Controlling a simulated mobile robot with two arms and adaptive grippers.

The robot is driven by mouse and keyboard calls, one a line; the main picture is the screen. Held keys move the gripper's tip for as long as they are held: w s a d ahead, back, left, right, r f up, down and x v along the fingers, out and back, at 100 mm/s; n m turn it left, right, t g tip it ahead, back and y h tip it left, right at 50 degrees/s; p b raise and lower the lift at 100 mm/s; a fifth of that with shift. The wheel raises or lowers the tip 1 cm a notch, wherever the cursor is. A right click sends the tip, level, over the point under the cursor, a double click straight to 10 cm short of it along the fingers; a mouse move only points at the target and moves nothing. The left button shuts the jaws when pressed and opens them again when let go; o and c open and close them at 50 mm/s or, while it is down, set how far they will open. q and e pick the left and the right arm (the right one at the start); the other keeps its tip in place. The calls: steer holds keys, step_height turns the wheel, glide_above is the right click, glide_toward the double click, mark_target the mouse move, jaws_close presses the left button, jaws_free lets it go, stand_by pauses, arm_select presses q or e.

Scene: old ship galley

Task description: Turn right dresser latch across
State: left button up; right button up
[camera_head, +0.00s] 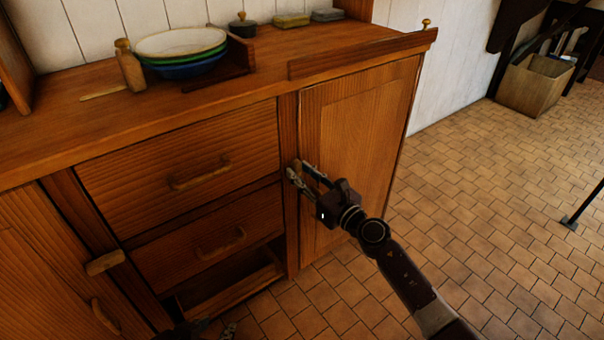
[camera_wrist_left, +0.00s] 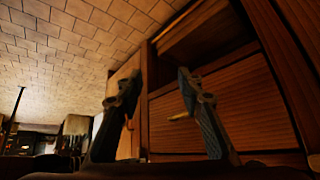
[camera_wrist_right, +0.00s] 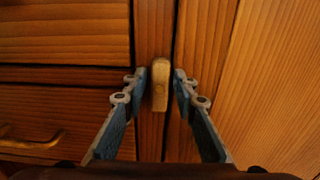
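The right dresser latch (camera_wrist_right: 160,85) is a small wooden turn-piece on the post beside the right door (camera_head: 358,150). It stands upright, along the post, in the right wrist view. In the head view the latch (camera_head: 296,168) is partly hidden by my right gripper (camera_head: 303,172). In the right wrist view my right gripper (camera_wrist_right: 155,80) is open, with one finger on each side of the latch; whether either finger touches it I cannot tell. My left gripper (camera_wrist_left: 157,78) is open and empty, low by the dresser; its tips barely show at the head view's bottom edge.
A left latch (camera_head: 105,262) lies crosswise on the other post. A bowl (camera_head: 181,48) and a wooden peg-shaped piece (camera_head: 129,66) stand on top.

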jaws_close()
arm_select(q)
steer(key=shift+s, duration=0.15)
arm_select(e)
steer(key=m+p, duration=0.1)
steer(key=m, duration=0.4)
steer(key=shift+w+d+m+p, duration=0.15)
steer(key=shift+d+m+p, duration=0.05)
steer(key=shift+m+p, duration=0.2)
arm_select(q)
steer(key=s+a+g+y+p, duration=0.1)
steer(key=s+a+g+p, duration=0.2)
steer(key=s, duration=0.6)
step_height(320, 180, down, 8)
steer(key=w+g, duration=0.1)
steer(key=shift+w+d+r+g+p, duration=0.15)
steer(key=shift+w+d+g+p, duration=0.15)
steer(key=shift+w+g+p, duration=0.1)
arm_select(e)
steer(key=shift+w+d+f+m, duration=0.1)
steer(key=shift+f+m, duration=0.1)
steer(key=shift+m, duration=1.85)
steer(key=shift+d+f+m, duration=0.1)
steer(key=shift+f+m, duration=0.15)
steer(key=shift+m, duration=1.85)
steer(key=shift+w+d+f+m, duration=0.1)
steer(key=shift+f+m, duration=0.1)
steer(key=shift+m, duration=1.85)
